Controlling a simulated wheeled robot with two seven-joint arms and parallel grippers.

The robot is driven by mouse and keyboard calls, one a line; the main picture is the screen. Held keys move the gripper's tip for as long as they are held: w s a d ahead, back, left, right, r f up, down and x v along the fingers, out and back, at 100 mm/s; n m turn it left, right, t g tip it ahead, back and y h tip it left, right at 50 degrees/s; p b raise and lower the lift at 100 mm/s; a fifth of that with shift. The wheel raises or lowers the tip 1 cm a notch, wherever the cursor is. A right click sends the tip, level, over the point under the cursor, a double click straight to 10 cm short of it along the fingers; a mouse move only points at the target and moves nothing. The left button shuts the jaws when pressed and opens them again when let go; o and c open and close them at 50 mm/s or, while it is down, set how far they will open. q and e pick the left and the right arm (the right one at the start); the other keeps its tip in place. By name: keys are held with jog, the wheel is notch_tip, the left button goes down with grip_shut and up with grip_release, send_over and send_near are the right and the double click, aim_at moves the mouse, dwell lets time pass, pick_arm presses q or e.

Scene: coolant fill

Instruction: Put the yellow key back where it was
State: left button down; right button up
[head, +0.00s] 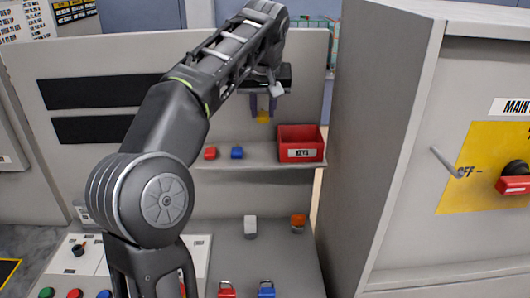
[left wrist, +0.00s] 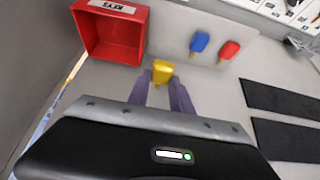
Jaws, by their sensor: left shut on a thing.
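A yellow key (head: 263,117) is held between the fingertips of my left gripper (head: 263,106), above and to the left of a red bin labelled KEYS (head: 299,155). In the left wrist view the yellow key (left wrist: 162,71) shows between the two purple fingers (left wrist: 162,92). The red bin (left wrist: 108,50) is at the upper left there, and the part of its inside that shows looks empty. A red key (head: 210,153) and a blue key (head: 237,153) are on the shelf left of the bin. My right gripper is not seen.
The shelf (head: 255,180) ends at a tall grey cabinet (head: 385,150) on the right. Below are a red padlock (head: 227,290), a blue padlock (head: 266,289), a white item (head: 250,226) and an orange-topped item (head: 298,222). A red switch handle (head: 513,186) is far right.

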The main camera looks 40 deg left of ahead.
aim_at(263, 123)
pick_arm(q)
notch_tip(263, 123, down, 3)
jog(key=shift+f+b, duration=0.2)
jog(key=shift+b, duration=0.85)
jog(key=shift+f+p, duration=0.3)
jog(key=shift+f, duration=0.8)
notch_tip(263, 123, down, 4)
jog(key=shift+f, duration=0.1)
